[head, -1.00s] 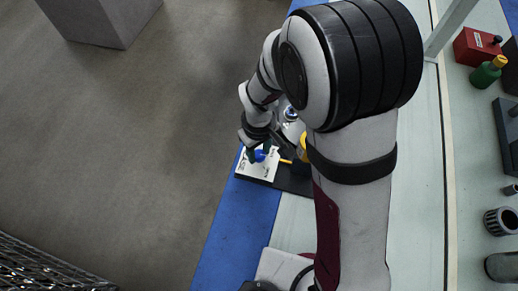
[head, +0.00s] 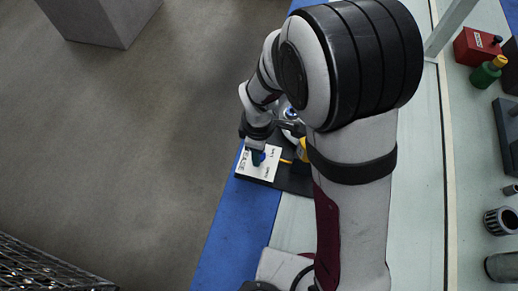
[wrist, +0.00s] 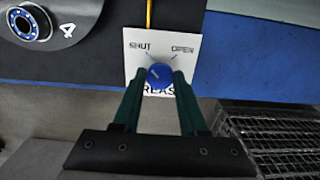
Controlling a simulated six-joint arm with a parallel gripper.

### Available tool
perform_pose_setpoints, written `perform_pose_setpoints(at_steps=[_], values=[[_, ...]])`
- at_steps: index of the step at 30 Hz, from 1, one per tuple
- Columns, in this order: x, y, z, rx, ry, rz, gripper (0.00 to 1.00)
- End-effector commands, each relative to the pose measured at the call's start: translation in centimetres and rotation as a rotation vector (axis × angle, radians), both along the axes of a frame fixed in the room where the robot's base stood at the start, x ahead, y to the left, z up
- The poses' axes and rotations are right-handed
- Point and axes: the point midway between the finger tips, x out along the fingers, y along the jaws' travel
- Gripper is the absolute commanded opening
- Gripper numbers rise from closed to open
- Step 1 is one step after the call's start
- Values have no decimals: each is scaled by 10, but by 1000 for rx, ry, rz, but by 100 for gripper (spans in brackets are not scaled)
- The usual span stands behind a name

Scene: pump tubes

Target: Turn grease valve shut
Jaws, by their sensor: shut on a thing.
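The grease valve is a round blue knob (wrist: 160,72) on a white plate (wrist: 189,61) marked SHUT at the upper left and OPEN at the upper right. A line runs from the knob toward each word. The knob's small pale mark seems to lie on its left side, toward SHUT, but is too small to read exactly. My gripper (wrist: 160,79) has its green fingers shut on the knob, one on each side. In the head view my gripper (head: 257,156) is over the plate (head: 269,170), and it hides most of the knob.
A dark base (head: 294,179) carries the plate, with a yellow tube (wrist: 149,14) behind it. A round fitting with a blue ring (wrist: 24,22), by a 4, is left. A blue strip (head: 235,225) edges the bench. A wire mesh basket (wrist: 268,140) stands lower right.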

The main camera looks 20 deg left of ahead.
Motion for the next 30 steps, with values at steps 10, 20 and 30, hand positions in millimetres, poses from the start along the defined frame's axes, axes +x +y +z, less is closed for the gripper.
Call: perform_pose_setpoints(at_steps=[10,20,30], values=[[0,0,0,-1,1,23,0],[0,0,0,-1,0,22,62],[0,0,1,0,0,22,72]])
